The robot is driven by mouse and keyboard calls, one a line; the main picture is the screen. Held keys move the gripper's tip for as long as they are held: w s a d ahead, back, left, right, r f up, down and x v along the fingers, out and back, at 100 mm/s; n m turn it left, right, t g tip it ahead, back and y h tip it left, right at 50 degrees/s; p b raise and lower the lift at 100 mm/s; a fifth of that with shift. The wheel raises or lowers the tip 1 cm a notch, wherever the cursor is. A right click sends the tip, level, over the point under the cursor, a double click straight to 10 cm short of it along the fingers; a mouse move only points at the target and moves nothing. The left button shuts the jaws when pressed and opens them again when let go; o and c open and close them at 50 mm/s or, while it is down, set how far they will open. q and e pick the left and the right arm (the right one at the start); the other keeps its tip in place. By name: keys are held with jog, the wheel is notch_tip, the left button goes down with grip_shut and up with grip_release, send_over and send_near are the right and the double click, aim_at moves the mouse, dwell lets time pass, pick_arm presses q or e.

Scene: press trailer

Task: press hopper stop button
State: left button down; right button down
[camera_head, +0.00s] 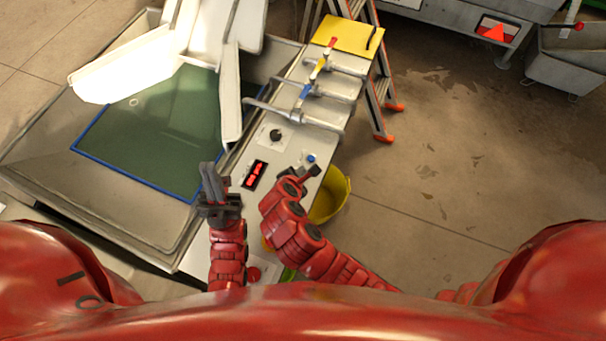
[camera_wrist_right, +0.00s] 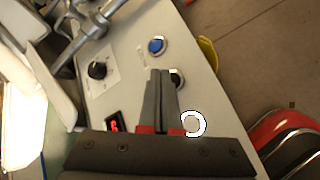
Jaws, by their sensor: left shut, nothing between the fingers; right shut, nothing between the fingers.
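The long grey control panel (camera_head: 272,152) carries a blue button (camera_head: 311,158), a black knob (camera_head: 275,135) and a red-lit display (camera_head: 255,174). In the right wrist view the blue button (camera_wrist_right: 157,46) is just beyond my right gripper (camera_wrist_right: 161,72), and a dark round button (camera_wrist_right: 178,77) is beside its fingertips, partly hidden by them. I cannot read which button is the hopper stop. My right gripper (camera_head: 311,172) is shut and empty over the panel; contact cannot be told. My left gripper (camera_head: 210,168) is shut and empty near the tank's edge, left of the display.
A tank with greenish water (camera_head: 170,135) and white chutes (camera_head: 215,35) lies left of the panel. Pipes with coloured valve handles (camera_head: 325,85) cross its far end. A yellow bucket (camera_head: 331,195) stands right, a stepladder (camera_head: 378,95) behind. Floor at right is open.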

jog(key=shift+f, duration=0.15)
dwell(0.4)
jog(key=shift+f, duration=0.65)
dwell(0.8)
jog(key=shift+r+p, duration=0.7)
jog(key=shift+r, duration=0.1)
notch_tip(320, 180, up, 5)
jog(key=p, duration=0.4)
